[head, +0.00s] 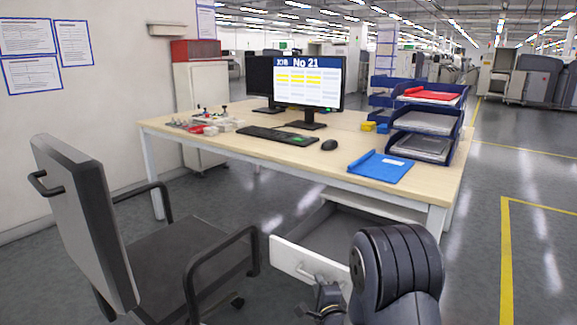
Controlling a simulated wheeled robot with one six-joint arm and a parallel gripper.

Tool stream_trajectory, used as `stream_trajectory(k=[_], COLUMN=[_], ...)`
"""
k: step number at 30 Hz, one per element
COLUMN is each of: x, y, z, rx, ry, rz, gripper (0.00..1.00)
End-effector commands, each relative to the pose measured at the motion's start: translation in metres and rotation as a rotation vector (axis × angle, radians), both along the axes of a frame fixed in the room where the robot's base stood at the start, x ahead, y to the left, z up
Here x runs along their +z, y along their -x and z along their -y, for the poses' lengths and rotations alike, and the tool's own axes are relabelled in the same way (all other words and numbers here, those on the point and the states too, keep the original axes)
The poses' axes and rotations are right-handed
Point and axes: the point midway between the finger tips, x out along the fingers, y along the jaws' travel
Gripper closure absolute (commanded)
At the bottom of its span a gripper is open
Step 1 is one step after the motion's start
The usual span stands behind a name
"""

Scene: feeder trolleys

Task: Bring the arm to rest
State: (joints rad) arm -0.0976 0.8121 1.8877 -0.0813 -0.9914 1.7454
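My arm shows at the bottom right of the head view as a thick dark ribbed link. My gripper (327,301) is a small dark shape left of that link, in front of the right part of a white drawer front (290,257). Its fingers are too small and partly hidden to tell open from shut, and I cannot tell whether it touches the drawer. The drawer under the desk (225,141) is pulled out. Its grey inside shows, and its handle (305,273) is on the front.
An office chair (85,215) stands at the left, close to the drawer. The desk carries a monitor (308,82), a keyboard (278,135), a mouse (329,144), a blue folder (380,166) and stacked trays (425,120). Floor with yellow lines (507,250) is clear at the right.

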Motion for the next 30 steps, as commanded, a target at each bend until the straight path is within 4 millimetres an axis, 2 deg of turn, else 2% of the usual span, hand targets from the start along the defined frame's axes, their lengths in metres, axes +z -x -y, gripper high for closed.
stream_trajectory(k=[3, 9, 23, 26, 30], x=[-0.004, -0.004, -0.002, 0.004, 0.022], y=[-0.016, -0.030, -0.032, -0.033, -0.034], z=[-0.003, -0.005, -0.004, -0.004, -0.005], rx=[0.001, 0.001, 0.000, -0.003, -0.011], ry=[0.000, 0.000, 0.000, -0.001, -0.002], rz=[0.001, 0.001, 0.002, 0.010, 0.033], gripper=[0.80, 0.80, 0.80, 0.80, 0.80])
